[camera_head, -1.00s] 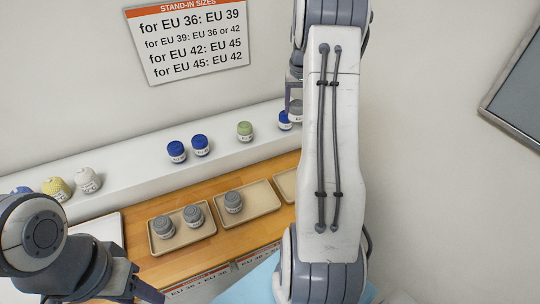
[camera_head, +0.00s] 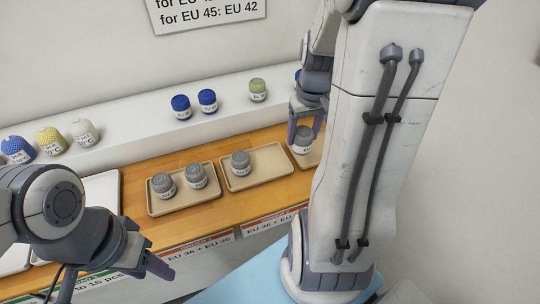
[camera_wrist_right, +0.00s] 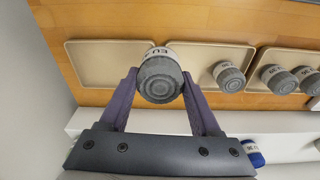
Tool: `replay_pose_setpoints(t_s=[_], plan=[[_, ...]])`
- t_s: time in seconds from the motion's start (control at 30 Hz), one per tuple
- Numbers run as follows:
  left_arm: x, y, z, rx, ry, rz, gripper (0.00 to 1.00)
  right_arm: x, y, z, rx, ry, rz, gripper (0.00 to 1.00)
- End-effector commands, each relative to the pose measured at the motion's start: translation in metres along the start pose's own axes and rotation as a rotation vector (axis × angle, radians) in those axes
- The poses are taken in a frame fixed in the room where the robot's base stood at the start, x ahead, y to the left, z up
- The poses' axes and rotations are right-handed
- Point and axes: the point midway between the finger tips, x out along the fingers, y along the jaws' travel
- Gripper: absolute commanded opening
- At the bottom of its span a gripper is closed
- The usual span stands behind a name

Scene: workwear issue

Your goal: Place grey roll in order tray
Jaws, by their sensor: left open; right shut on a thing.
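My right gripper (camera_head: 304,118) is shut on a grey roll (camera_head: 301,145) with a white label. In the right wrist view the roll (camera_wrist_right: 160,80) sits between the fingertips, over the inner edge of an otherwise empty tray (camera_wrist_right: 85,76). This right-hand tray (camera_head: 313,159) is partly hidden by my arm in the head view. I cannot tell whether the roll touches it. The middle tray (camera_head: 268,172) holds one grey roll (camera_head: 240,164). The left tray (camera_head: 190,206) holds two grey rolls (camera_head: 163,186). My left gripper (camera_head: 160,266) is open and empty at the lower left.
A white ledge behind the trays bears blue rolls (camera_head: 181,107), a green roll (camera_head: 258,91), and yellow (camera_head: 50,141) and white (camera_head: 84,132) ones. Signs hang on the counter front (camera_head: 270,222). My right arm fills the right side of the head view.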

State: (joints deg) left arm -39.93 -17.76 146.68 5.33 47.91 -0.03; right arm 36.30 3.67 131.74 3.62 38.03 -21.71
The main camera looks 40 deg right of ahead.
Motion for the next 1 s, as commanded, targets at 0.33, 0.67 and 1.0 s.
replay_pose_setpoints(t_s=[0.33,0.67,1.0], plan=[[-0.009,0.001,-0.001,0.000,0.000,0.000,0.50,0.050,-0.058,-0.043,-0.004,-0.004,-0.001,0.09],[-0.011,0.001,-0.001,0.000,0.000,0.000,0.50,0.080,-0.067,-0.048,0.003,-0.006,-0.001,0.09],[-0.012,0.001,-0.001,0.000,0.000,0.000,0.50,0.100,-0.067,-0.047,0.002,0.000,0.000,0.09]])
